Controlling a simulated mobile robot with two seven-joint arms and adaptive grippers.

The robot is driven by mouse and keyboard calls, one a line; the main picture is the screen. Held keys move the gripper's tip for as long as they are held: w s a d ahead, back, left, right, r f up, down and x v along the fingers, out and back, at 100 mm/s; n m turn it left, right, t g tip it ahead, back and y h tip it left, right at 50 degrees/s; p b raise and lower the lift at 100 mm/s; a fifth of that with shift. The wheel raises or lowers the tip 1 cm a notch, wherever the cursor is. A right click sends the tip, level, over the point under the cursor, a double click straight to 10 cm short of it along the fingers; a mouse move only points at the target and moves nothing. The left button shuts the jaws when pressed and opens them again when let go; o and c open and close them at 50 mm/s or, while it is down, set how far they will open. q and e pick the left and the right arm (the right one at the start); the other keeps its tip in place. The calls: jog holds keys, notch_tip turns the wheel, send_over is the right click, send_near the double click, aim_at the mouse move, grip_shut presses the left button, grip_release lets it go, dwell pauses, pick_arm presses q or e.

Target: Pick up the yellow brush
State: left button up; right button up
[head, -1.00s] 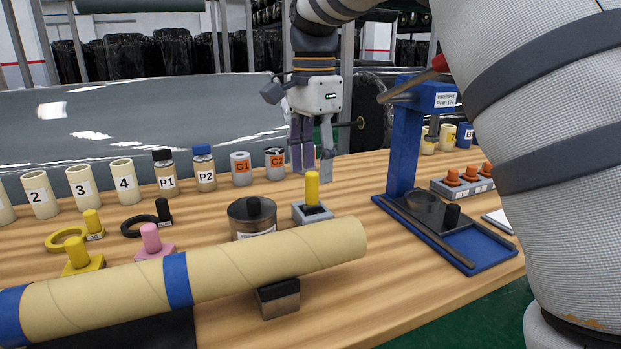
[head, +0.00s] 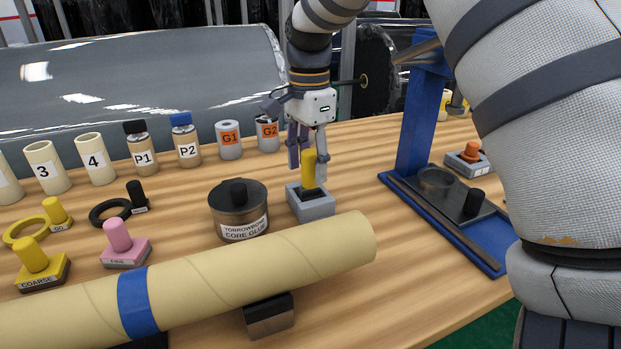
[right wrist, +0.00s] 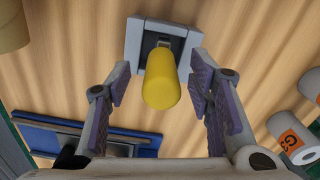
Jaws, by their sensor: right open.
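The yellow brush (head: 309,170) stands upright in a small grey holder (head: 311,207) on the wooden table, behind the cardboard tube. Its yellow handle also shows in the right wrist view (right wrist: 161,80), with the grey holder (right wrist: 134,42) beyond it. My right gripper (head: 307,165) is at the brush from above. In the right wrist view my right gripper (right wrist: 162,90) is open, with one purple-padded finger on each side of the handle and a gap on both sides. My left gripper is not in view.
A long cardboard tube (head: 210,282) lies in front of the holder. A glue pot (head: 239,212) stands just left. A blue press (head: 424,110) stands to the right.

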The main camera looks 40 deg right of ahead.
aim_at(309, 190)
notch_tip(309, 190, down, 2)
jog(key=shift+f, duration=0.25)
grip_shut()
